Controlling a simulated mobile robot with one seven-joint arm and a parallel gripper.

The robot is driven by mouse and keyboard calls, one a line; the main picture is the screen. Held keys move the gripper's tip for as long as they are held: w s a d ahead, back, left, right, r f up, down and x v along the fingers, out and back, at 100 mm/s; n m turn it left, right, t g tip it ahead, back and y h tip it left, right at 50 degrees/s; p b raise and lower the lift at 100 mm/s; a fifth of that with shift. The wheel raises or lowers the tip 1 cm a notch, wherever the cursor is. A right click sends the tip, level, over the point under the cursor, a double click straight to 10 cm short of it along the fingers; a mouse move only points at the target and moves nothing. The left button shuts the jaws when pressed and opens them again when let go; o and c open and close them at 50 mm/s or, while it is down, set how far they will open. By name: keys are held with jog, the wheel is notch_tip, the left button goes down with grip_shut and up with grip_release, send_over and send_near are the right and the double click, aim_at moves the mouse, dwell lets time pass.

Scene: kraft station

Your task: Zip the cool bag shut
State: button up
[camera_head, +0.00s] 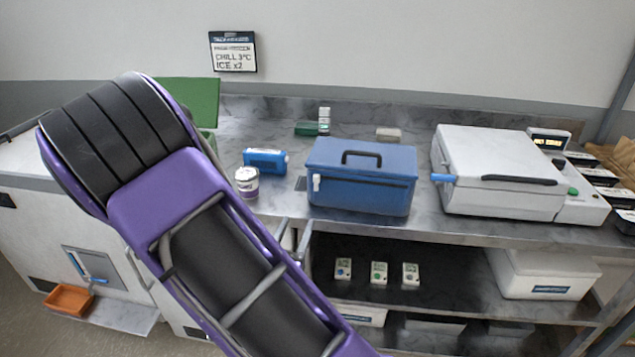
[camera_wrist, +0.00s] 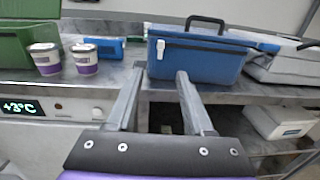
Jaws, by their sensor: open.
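The cool bag (camera_head: 362,195) is a blue box-shaped bag with a black handle on its lid, upright near the front edge of the steel counter. A dark zip line runs across its front. A white zip pull (camera_head: 316,182) hangs at the left end of that line. I cannot tell how far the zip is closed. In the wrist view the bag (camera_wrist: 205,68) is straight ahead, with the pull (camera_wrist: 160,48) near its left corner. My gripper (camera_wrist: 160,72) is open and empty, its fingers pointing toward the bag's left front, apart from the pull as far as I can tell.
A green open box (camera_wrist: 25,45) is at far left. The counter edge and a lower shelf (camera_head: 450,300) lie below.

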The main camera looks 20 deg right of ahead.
jog(key=w+b, duration=0.1)
jog(key=b, duration=0.8)
send_near(316, 180)
jog(key=x, duration=0.8)
jog(key=shift+w+d, duration=0.15)
jog(key=shift+w, duration=0.05)
grip_shut()
dwell(0.8)
